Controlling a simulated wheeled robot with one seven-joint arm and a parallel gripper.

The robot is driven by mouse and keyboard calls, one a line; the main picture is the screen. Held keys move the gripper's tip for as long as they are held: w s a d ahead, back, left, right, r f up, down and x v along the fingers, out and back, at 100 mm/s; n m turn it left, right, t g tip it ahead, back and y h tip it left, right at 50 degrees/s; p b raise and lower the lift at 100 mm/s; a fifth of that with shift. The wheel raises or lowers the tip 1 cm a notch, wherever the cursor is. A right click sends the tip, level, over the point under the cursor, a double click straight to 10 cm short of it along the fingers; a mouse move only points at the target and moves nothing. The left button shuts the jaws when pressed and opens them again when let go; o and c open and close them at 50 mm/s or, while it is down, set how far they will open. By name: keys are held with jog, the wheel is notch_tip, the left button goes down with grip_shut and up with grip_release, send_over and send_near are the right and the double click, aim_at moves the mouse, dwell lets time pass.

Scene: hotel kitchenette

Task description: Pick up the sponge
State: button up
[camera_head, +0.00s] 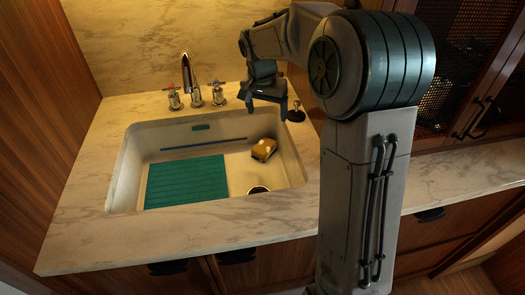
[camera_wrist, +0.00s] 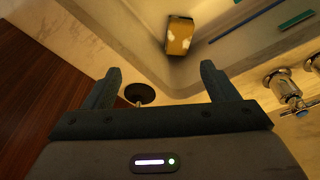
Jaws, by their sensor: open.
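The yellow sponge (camera_head: 264,149) with pale spots and a dark side lies at the right side inside the white sink (camera_head: 215,122). In the wrist view the sponge (camera_wrist: 179,36) is beyond the fingertips, slightly right of the middle between them. My gripper (camera_head: 268,108) is open and empty above the back right corner of the sink, apart from the sponge. In the wrist view my gripper (camera_wrist: 160,70) shows both fingers spread wide with nothing between them.
A teal mat (camera_head: 186,182) lies in the sink's left part. The drain (camera_head: 258,189) is at the front right. The faucet (camera_head: 190,75) and its handles stand behind the sink. A dark knob (camera_head: 296,112) stands on the counter by the back right corner. Marble counter surrounds the sink.

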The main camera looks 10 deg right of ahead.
jog(key=m+b, duration=0.2)
jog(key=b, duration=0.1)
send_near(264, 145)
jog(key=f, duration=0.3)
jog(key=w+d+f, duration=0.1)
jog(key=f, duration=0.2)
jog(key=f+p, duration=0.1)
jog(key=f, duration=0.3)
jog(key=shift+w+d, duration=0.15)
jog(key=shift+w, duration=0.05)
jog(key=shift+f+b, duration=0.25)
jog(key=shift+b, duration=0.1)
jog(key=c, duration=1.1)
jog(key=shift+r, duration=0.1)
